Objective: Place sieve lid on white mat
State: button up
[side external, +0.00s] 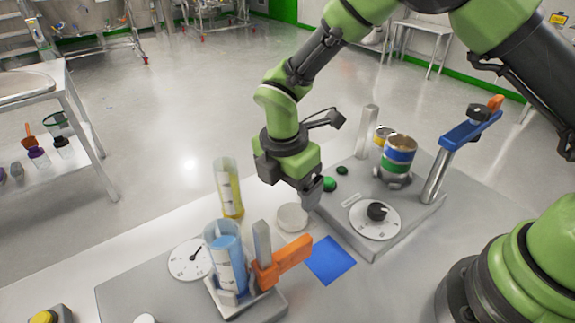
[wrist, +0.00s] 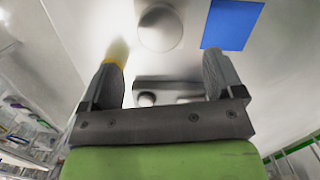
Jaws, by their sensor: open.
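My gripper (side external: 313,192) is open, pointing down, above and right of a pale round disc (side external: 293,217) on the bench. The disc also shows in the wrist view (wrist: 160,27), beyond the open fingers (wrist: 162,60), with nothing visibly held between them. I cannot tell whether this disc is the white mat or the sieve lid. A banded sieve stack (side external: 398,157) in blue, green and gold stands on the right-hand machine. A smaller yellow-rimmed ring (side external: 382,134) is partly hidden behind it.
A blue square mat (side external: 330,260) lies in front of the disc. A machine with a blue cylinder (side external: 228,262) and orange handle (side external: 290,257) stands at left front. A tall yellow cylinder (side external: 229,188) stands behind it. The right-hand machine has a post with a blue arm (side external: 470,130).

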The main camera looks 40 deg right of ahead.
jog(key=s+d+r+m+t+y, duration=0.1)
jog(key=s+d+r+m, duration=0.3)
jog(key=r, duration=0.5)
jog(key=s+d+r+m+t+y, duration=0.1)
jog(key=s+d+r+m+t, duration=0.1)
jog(key=r+m, duration=0.65)
jog(key=s+d+r+m+t, duration=0.2)
jog(key=s+m, duration=0.4)
jog(key=s+d+r+m+t+y, duration=0.1)
jog(key=s+d+r+m+t, duration=0.1)
jog(key=s+m, duration=0.4)
jog(key=shift+d+v, duration=0.25)
jog(key=shift+v, duration=0.7)
